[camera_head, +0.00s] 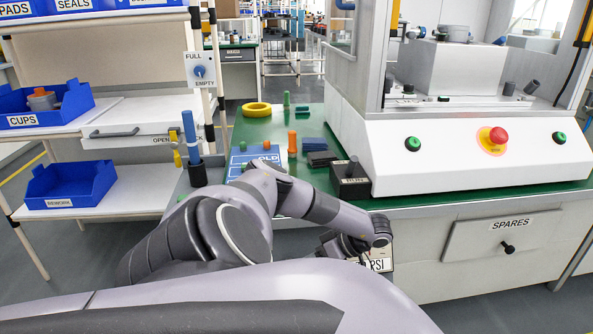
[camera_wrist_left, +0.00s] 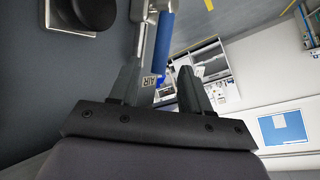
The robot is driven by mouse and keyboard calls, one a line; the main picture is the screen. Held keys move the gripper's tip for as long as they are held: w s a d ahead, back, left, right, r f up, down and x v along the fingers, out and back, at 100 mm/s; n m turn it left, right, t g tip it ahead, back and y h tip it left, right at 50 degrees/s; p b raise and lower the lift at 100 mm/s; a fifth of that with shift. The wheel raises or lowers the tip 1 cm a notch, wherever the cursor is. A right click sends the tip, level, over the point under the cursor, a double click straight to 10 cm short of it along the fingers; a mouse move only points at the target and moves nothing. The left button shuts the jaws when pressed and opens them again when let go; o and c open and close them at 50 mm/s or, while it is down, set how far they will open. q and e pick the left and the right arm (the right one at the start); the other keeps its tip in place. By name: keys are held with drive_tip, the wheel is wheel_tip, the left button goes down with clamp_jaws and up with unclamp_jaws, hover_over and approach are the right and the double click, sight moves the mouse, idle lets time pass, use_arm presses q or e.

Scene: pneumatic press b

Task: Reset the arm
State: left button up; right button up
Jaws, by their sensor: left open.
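My left arm reaches in from the lower left in the head view and bends down at the bench's front edge. Its gripper (camera_head: 345,246) is small and partly hidden there, beside a plate lettered PSI (camera_head: 378,264). In the left wrist view my left gripper (camera_wrist_left: 160,88) is open, its two dark fingers apart. A grey lever with a blue grip (camera_wrist_left: 164,38) and an AIR label shows beyond and between the fingers; contact cannot be told. My right gripper is not in view.
The green bench (camera_head: 310,128) carries a yellow ring (camera_head: 257,109), pegs and a black block (camera_head: 349,180). The white press (camera_head: 470,150) has a red button (camera_head: 497,136). A SPARES drawer (camera_head: 500,240) is below. Blue bins (camera_head: 70,184) stand on the left shelves.

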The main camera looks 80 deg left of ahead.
use_arm(q)
drive_tip(key=shift+w+d+r, duration=0.25)
drive_tip(key=shift+w+r, duration=0.15)
drive_tip(key=shift+w, duration=0.1)
